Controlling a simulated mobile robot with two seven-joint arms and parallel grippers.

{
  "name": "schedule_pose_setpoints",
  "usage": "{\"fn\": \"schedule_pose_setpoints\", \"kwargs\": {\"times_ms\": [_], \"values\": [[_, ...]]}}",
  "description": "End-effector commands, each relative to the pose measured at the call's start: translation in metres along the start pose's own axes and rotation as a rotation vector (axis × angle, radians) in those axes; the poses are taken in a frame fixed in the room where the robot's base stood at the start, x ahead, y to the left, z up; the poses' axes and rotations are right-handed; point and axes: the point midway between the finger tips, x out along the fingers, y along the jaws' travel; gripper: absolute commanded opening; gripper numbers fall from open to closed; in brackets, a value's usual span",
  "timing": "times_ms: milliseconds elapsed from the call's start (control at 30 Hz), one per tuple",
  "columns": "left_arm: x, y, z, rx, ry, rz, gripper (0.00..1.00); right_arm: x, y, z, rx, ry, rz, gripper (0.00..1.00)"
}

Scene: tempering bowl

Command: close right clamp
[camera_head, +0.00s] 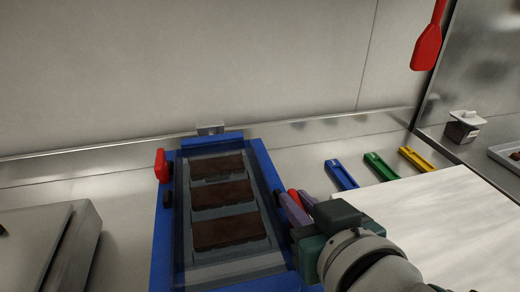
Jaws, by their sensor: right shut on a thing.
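A blue-framed mould (161,247) lies in the middle of the counter, with dark brown chocolate slabs (224,199) under its clear cover. A red left clamp (161,166) stands at the frame's left edge. The red right clamp (295,199) is at the frame's right edge, mostly hidden by my right gripper. My right gripper (296,206), with purple-grey fingers, comes in from the lower right and is shut around the right clamp. How far the clamp is turned cannot be told. My left gripper is not in view.
Blue (341,174), green (382,167) and yellow (415,158) holders lie behind a white board (440,215) at right. A red spatula (428,45) hangs above. A metal box (45,240) stands at left.

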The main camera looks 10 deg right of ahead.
Motion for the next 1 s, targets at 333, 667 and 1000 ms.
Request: {"fn": "schedule_pose_setpoints", "kwargs": {"times_ms": [333, 667, 1000], "values": [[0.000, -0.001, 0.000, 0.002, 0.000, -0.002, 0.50, 0.000, 0.000, 0.001, 0.000, -0.004, 0.001, 0.00], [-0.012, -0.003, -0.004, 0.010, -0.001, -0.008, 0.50, -0.001, 0.002, -0.001, -0.034, -0.004, -0.066, 0.00], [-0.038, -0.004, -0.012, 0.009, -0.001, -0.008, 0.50, 0.000, 0.005, -0.002, -0.143, -0.006, -0.305, 0.00]]}}
